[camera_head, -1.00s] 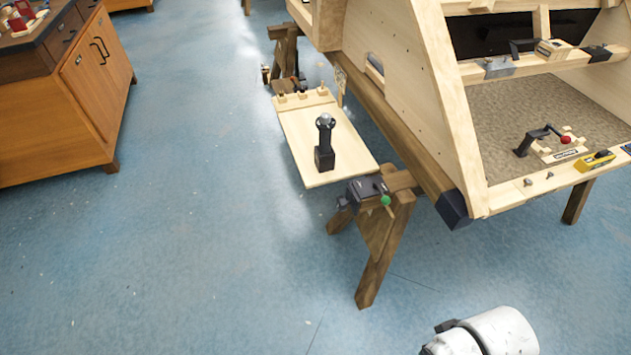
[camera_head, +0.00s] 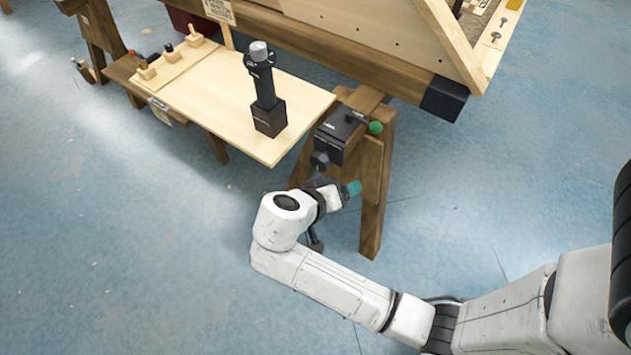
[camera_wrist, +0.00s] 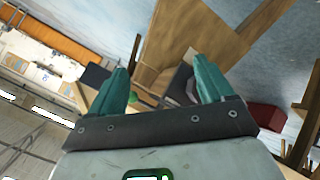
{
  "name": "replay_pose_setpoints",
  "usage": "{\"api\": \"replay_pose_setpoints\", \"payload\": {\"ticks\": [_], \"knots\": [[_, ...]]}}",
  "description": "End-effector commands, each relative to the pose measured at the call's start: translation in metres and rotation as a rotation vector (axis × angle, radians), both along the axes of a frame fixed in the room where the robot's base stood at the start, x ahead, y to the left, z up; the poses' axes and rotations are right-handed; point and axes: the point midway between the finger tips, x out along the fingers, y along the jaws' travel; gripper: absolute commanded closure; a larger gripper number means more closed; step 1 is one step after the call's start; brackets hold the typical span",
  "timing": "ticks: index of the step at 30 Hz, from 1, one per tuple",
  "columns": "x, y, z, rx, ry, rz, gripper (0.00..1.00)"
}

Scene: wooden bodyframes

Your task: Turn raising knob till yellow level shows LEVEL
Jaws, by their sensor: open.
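A black jack-like box (camera_head: 343,135) sits on the end of the wooden sawhorse. A dark round knob (camera_head: 320,161) is on its near left side, and a green knob (camera_head: 376,127) is on its right. Which one is the raising knob I cannot tell. My gripper (camera_head: 350,188) is just below and in front of the box, empty. Its teal fingers stand apart in the wrist view (camera_wrist: 162,82), with a green knob (camera_wrist: 132,98) and a dark part (camera_wrist: 181,86) beyond them. The yellow level's reading is not visible.
A pale board (camera_head: 215,90) beside the sawhorse carries a black upright post (camera_head: 264,95) with a grey top. Sawhorse legs (camera_head: 375,195) stand close to my gripper. The large wooden frame (camera_head: 360,40) is behind.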

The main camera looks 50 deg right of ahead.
Motion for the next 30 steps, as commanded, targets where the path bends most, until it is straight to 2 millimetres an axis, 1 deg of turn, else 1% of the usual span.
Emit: {"api": "replay_pose_setpoints", "payload": {"ticks": [1,6,12,15,19,23,26,30], "knots": [[0.011,0.002,-0.024,-0.066,-0.037,-0.023,0.19],[0.044,0.014,-0.04,-0.306,-0.206,-0.085,0.19],[0.075,0.036,-0.047,-0.531,-0.409,-0.103,0.19],[0.085,0.046,-0.046,-0.601,-0.484,-0.098,0.19],[0.091,0.052,-0.043,-0.647,-0.537,-0.095,0.19],[0.092,0.047,-0.042,-0.66,-0.551,-0.096,0.19],[0.092,0.033,-0.042,-0.66,-0.549,-0.098,0.19],[0.093,0.007,-0.043,-0.66,-0.548,-0.099,0.19]]}}
